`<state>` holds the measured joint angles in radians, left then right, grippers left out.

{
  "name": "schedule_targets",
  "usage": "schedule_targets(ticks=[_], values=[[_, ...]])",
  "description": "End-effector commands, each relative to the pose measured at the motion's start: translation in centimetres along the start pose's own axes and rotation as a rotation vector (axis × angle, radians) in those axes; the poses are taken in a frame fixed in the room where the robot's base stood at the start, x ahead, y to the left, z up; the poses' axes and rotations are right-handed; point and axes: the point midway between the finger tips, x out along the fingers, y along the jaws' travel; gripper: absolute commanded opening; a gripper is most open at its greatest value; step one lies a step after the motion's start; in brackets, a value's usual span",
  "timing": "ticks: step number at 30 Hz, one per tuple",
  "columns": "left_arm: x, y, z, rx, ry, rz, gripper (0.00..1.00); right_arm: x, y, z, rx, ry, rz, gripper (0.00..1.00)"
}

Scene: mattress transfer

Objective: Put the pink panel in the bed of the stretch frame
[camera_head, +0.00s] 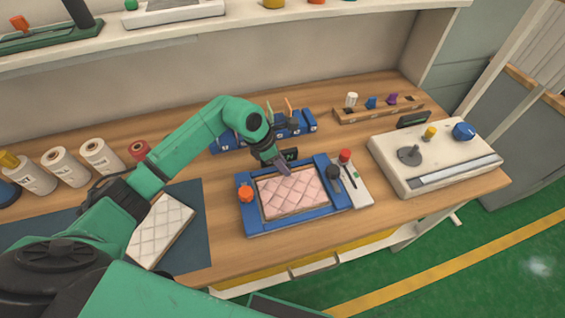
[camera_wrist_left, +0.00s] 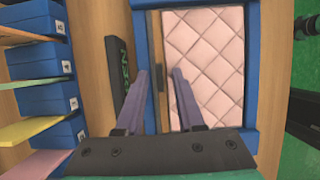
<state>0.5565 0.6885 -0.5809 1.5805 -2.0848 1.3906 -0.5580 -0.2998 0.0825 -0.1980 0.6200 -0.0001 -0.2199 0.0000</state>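The pink quilted panel (camera_head: 292,196) lies inside the blue stretch frame (camera_head: 247,222) on the workbench. It looks flat there, and a brown strip shows along one side. In the left wrist view the panel (camera_wrist_left: 205,55) also lies within the blue walls of the frame (camera_wrist_left: 250,60). My left gripper (camera_head: 285,168) is over the back edge of the panel and frame. Its two fingers (camera_wrist_left: 162,88) are apart, with nothing clearly held between them. Whether the fingertips touch the panel is unclear. My right gripper is not in view.
A white quilted panel (camera_head: 160,230) lies on a dark mat (camera_head: 197,255) at left. An orange knob (camera_head: 246,193) and a red-topped control strip (camera_head: 352,184) flank the frame. Blue bins (camera_head: 229,138) stand behind; a white machine (camera_head: 430,160) stands right.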

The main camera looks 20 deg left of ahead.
Motion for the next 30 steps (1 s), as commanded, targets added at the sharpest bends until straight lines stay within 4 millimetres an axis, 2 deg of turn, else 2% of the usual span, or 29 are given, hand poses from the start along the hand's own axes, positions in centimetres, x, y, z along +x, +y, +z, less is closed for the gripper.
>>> schedule_targets(ticks=[11,14,21,24,30], values=[[-0.6,0.1,0.1,0.000,-0.001,0.002,0.39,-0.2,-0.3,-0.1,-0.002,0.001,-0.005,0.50],[-2.3,0.2,0.1,0.003,-0.002,0.006,0.39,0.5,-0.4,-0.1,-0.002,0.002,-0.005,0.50],[-8.8,0.1,0.0,0.002,-0.001,0.006,0.39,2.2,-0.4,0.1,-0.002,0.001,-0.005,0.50],[-10.9,0.1,0.1,0.001,-0.002,0.005,0.39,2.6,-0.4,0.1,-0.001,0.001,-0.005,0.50],[-12.3,0.0,0.1,0.000,0.000,0.001,0.39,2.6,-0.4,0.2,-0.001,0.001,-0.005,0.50]])
